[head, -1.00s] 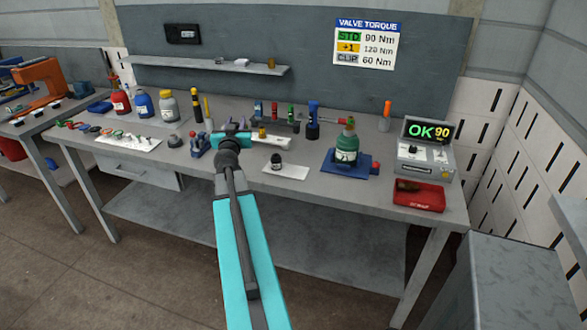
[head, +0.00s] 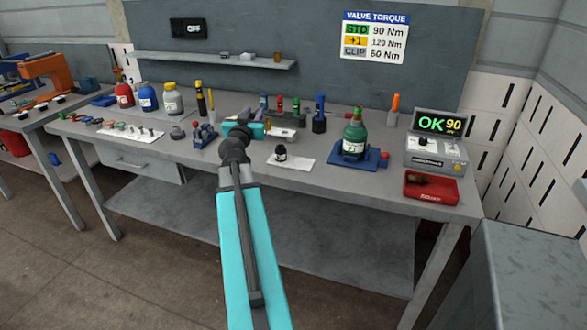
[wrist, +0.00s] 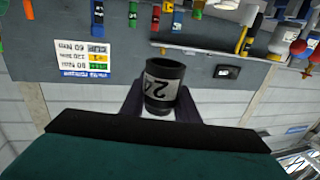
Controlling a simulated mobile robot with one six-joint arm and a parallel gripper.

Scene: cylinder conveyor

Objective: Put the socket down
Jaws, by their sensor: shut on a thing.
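My gripper (head: 243,128) shows in the head view over the middle of the workbench, seen from behind with its turquoise body. In the wrist view, its dark fingers (wrist: 162,103) are shut on a black cylindrical socket (wrist: 164,85) marked 24. The socket's open rim faces the camera's upper side. In the head view the held socket is hidden or too small to tell. A small black cylinder (head: 281,153) with a pale label stands on a white card (head: 300,163), to the right of and nearer than my gripper.
A green bottle (head: 354,138) stands on a blue base (head: 372,160). To its right are a torque tester (head: 436,155) reading OK 90 and a red tray (head: 445,185). Coloured tools (head: 319,114) stand behind my gripper. Bare bench (head: 230,170) shows around the white card.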

